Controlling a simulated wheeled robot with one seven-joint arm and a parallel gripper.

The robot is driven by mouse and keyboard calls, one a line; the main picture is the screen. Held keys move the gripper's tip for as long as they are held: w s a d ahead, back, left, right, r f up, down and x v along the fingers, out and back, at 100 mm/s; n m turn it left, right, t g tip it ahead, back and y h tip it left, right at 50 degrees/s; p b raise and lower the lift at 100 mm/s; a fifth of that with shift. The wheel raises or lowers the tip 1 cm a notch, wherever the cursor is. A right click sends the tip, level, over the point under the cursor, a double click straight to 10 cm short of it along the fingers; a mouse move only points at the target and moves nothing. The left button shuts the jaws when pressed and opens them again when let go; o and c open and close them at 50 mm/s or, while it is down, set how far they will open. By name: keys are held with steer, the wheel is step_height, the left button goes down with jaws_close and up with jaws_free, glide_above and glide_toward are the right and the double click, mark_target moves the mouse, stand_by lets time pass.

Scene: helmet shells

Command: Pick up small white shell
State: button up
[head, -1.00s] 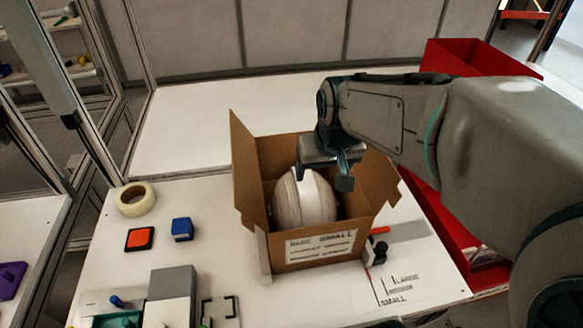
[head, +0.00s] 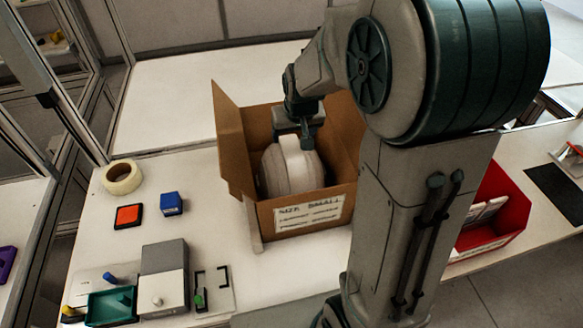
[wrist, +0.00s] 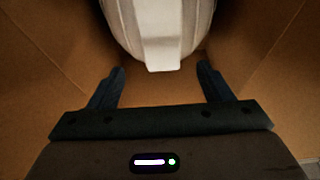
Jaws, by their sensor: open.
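The small white shell (head: 291,168) sits inside an open cardboard box (head: 301,214) whose front label seems to read "SIZE SMALL". In the wrist view the shell (wrist: 158,30) shows at the top, with a raised pale band pointing down between my fingers. My gripper (wrist: 162,88) is open and empty, inside or just over the box, with one finger on each side of the line of the band. In the head view my gripper (head: 304,140) is at the shell's upper back edge. I cannot tell whether the fingers touch the shell.
Cardboard walls (wrist: 40,60) stand close on both sides of the fingers. A tape roll (head: 122,177), an orange-topped pad (head: 128,215) and a blue block (head: 172,203) lie left of the box. A red bin (head: 497,210) stands right, partly behind my arm.

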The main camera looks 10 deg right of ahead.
mark_target(292, 147)
step_height(292, 147, down, 4)
steer(key=shift+w+a+p, duration=0.15)
steer(key=shift+p, duration=0.3)
steer(key=shift+w+f, duration=0.3)
steer(key=shift+f, duration=0.35)
jaws_close()
